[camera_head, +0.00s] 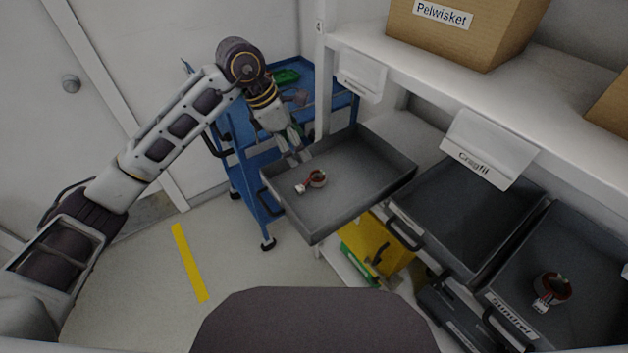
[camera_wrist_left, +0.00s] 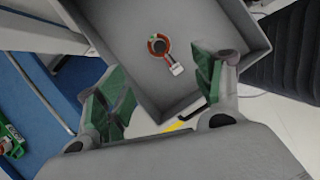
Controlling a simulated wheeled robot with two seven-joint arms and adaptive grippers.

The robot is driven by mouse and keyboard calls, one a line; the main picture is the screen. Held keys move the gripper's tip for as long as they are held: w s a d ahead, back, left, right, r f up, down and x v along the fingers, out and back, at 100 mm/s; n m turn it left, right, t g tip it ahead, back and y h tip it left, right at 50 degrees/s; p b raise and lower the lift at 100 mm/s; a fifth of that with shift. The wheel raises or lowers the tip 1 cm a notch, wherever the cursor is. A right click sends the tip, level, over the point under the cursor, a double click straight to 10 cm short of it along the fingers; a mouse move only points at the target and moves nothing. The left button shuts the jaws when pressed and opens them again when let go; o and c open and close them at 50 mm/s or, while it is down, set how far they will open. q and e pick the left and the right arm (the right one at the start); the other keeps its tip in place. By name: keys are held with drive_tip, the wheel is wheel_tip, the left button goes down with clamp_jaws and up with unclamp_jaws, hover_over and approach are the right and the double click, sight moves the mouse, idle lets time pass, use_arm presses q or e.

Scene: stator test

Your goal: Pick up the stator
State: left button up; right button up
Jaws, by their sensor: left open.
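A small stator (camera_head: 317,178), a copper-red ring with a dark centre and a lead ending in a white connector, lies on the floor of a grey tray (camera_head: 355,208). In the left wrist view the stator (camera_wrist_left: 158,45) lies ahead of my fingers, apart from them. My left gripper (camera_head: 297,157) hangs over the tray's far left edge, just behind the stator. In the left wrist view its green-padded fingers (camera_wrist_left: 165,90) are spread with nothing between them. A second stator (camera_head: 551,287) lies in a tray at the lower right. My right gripper is not in view.
A blue cart (camera_head: 248,170) with a green item (camera_head: 286,76) stands behind my left arm. A shelf (camera_head: 480,85) with a cardboard box (camera_head: 465,25) overhangs the trays. An empty dark tray (camera_head: 465,215) is right of the stator's tray. Yellow bins (camera_head: 365,250) sit below.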

use_arm(q)
approach(315, 175)
drive_tip(key=shift+s+d+f, duration=0.7)
drive_tip(key=shift+f, duration=0.15)
drive_tip(key=shift+d+f, duration=0.2)
drive_tip(key=shift+f, duration=0.3)
drive_tip(key=shift+w, duration=0.1)
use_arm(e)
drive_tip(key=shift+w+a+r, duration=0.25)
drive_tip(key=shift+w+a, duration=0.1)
use_arm(q)
drive_tip(key=shift+f, duration=0.1)
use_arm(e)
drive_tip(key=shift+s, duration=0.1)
use_arm(q)
drive_tip(key=shift+p+x, duration=0.4)
drive_tip(key=shift+x, duration=1.4)
drive_tip(key=shift+w+d+f, duration=0.15)
drive_tip(key=shift+d+f, duration=0.15)
drive_tip(key=shift+f, duration=0.4)
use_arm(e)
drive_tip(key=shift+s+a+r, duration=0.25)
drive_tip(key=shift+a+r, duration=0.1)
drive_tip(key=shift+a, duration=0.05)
